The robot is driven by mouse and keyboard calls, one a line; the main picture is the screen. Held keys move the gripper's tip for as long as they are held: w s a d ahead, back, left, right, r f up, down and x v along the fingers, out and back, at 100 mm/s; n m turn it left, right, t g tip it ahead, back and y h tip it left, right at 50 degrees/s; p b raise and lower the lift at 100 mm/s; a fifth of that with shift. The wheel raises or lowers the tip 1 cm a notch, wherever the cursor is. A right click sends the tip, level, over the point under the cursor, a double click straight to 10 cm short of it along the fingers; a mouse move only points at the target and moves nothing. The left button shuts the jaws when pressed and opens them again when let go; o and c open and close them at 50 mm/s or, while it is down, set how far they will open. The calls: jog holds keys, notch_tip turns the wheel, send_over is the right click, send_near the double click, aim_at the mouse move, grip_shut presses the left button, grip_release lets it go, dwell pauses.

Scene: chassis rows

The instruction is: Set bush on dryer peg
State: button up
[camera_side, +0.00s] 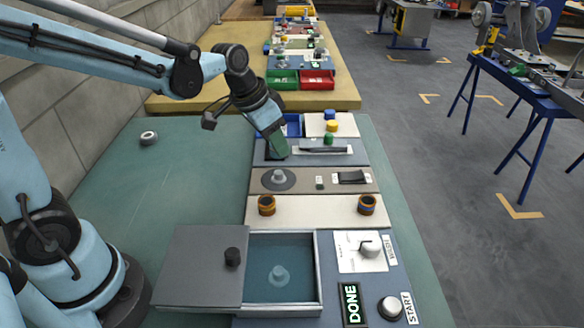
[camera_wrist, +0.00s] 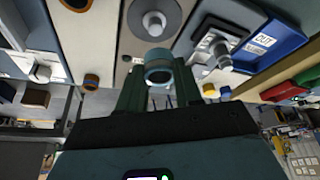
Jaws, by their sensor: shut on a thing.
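My gripper (camera_side: 278,153) is above the blue-grey panel in the side view, its green fingers pointing down. The side view does not clearly show this bush. A pale peg (camera_side: 279,177) stands on a dark round disc and shows in the wrist view (camera_wrist: 153,21), apart from the held bush. Another peg (camera_side: 279,275) stands inside an open compartment. I cannot tell from labels which peg is the dryer's.
Two orange-brown bushes, left (camera_side: 267,205) and right (camera_side: 367,205), stand on the cream strip. A grey lid (camera_side: 200,267) with a black knob lies left of the open compartment. A lit DONE display (camera_side: 352,304) and a START button (camera_side: 390,307) are at front. A ring (camera_side: 149,138) lies on clear table.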

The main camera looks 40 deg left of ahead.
aim_at(276, 173)
jog(key=shift+f, duration=3.05)
jog(key=o, duration=1.1)
jog(key=shift+o, duration=0.2)
jog(key=v, duration=1.2)
jog(key=shift+r, duration=0.1)
notch_tip(276, 173, up, 7)
